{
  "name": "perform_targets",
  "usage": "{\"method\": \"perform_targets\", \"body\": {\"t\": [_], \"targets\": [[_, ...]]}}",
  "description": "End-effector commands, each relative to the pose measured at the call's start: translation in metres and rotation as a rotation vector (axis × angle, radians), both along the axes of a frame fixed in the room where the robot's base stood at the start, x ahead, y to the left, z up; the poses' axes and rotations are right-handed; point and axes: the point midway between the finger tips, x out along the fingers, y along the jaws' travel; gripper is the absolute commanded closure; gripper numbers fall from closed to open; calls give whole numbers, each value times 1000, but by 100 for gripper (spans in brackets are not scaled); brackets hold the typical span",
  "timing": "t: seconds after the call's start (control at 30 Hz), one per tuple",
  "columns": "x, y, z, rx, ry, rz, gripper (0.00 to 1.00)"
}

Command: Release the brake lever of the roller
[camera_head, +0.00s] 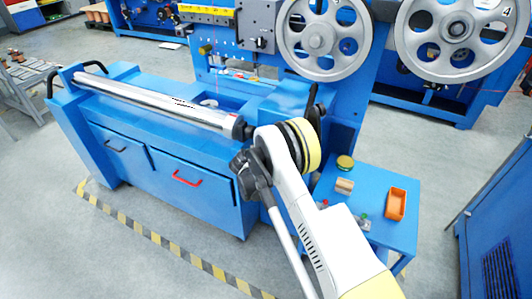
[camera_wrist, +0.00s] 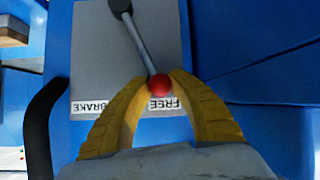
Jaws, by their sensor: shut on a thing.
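The brake lever (camera_wrist: 140,45) shows in the wrist view as a thin grey rod with a dark pivot at its upper end and a red ball knob (camera_wrist: 159,85) at its lower end. My gripper (camera_wrist: 161,82) has its yellow fingers closed around the red knob. Behind the lever is a grey plate (camera_wrist: 92,50) with an upside-down label reading "FREE" (camera_wrist: 166,104) and "BRAKE" (camera_wrist: 90,106). The rod slants, with the knob close to the "FREE" label. In the head view the roller (camera_head: 155,100) lies along the blue cabinet, and my arm hides the lever and gripper.
A black curved handle (camera_wrist: 42,125) stands left of my gripper in the wrist view. In the head view, a blue side table (camera_head: 360,185) holds an orange bin (camera_head: 396,204). Large pulleys (camera_head: 318,40) stand behind. Grey floor (camera_head: 100,250) is open in front.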

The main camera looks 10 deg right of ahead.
Motion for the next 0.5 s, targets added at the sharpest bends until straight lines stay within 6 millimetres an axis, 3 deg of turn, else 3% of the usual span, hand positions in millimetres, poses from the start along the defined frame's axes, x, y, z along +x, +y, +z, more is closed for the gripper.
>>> {"method": "perform_targets", "body": {"t": [0.2, 0.23, 0.3, 0.5], "targets": [[2, 0, 4, -3, -6, 4, 100], [2, 0, 4, -4, -7, 4, 73], [2, 0, 3, -4, -6, 4, 52], [1, 0, 2, -2, -3, 3, 51]]}}
